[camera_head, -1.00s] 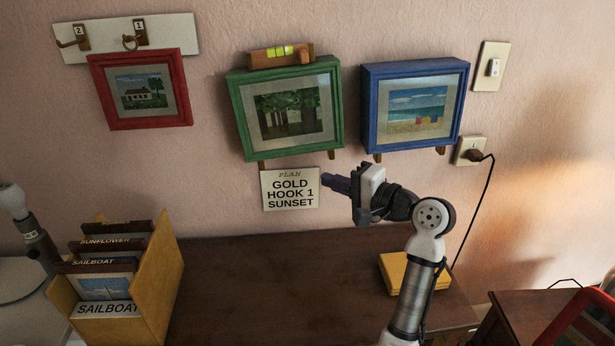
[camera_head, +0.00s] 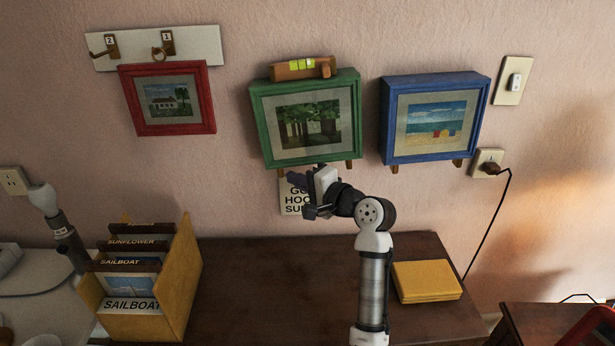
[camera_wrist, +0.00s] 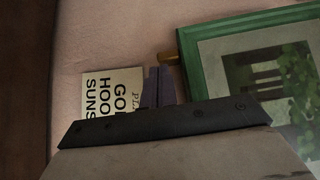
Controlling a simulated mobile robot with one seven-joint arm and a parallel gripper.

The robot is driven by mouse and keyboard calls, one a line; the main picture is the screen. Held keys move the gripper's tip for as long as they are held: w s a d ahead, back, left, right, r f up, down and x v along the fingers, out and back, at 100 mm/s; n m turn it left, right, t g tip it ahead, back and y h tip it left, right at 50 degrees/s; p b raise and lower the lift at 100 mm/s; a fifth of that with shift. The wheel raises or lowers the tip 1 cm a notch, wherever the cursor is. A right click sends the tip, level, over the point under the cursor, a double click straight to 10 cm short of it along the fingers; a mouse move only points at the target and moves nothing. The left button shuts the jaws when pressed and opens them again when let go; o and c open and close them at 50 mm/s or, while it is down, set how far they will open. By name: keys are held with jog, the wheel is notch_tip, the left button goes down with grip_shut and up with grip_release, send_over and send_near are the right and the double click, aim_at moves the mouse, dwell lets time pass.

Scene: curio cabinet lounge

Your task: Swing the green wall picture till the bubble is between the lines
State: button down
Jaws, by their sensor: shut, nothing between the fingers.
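The green wall picture (camera_head: 262,128) hangs in the middle of the wall, a deep frame with a forest scene and a slight tilt. A wooden level (camera_head: 287,71) with a yellow-green vial (camera_head: 302,65) lies on its top edge; the bubble is too small to place against the lines. My gripper (camera_head: 290,177) is shut and empty, just below the frame's lower edge, in front of the plan card. In the wrist view my dark fingers (camera_wrist: 158,86) are beside a wooden peg (camera_wrist: 168,57) under the green frame (camera_wrist: 196,78). I cannot tell whether they touch it.
A blue picture (camera_head: 386,125) hangs to the right, a red one (camera_head: 136,112) to the left under a hook board (camera_head: 205,45). The plan card (camera_head: 288,205) is partly hidden. A yellow file box (camera_head: 182,285) and yellow block (camera_head: 428,280) stand on the dark table (camera_head: 260,290).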

jog(key=shift+a, duration=0.1)
jog(key=shift+a+r+p, duration=0.1)
jog(key=shift+a+p, duration=0.3)
jog(key=shift+a, duration=0.25)
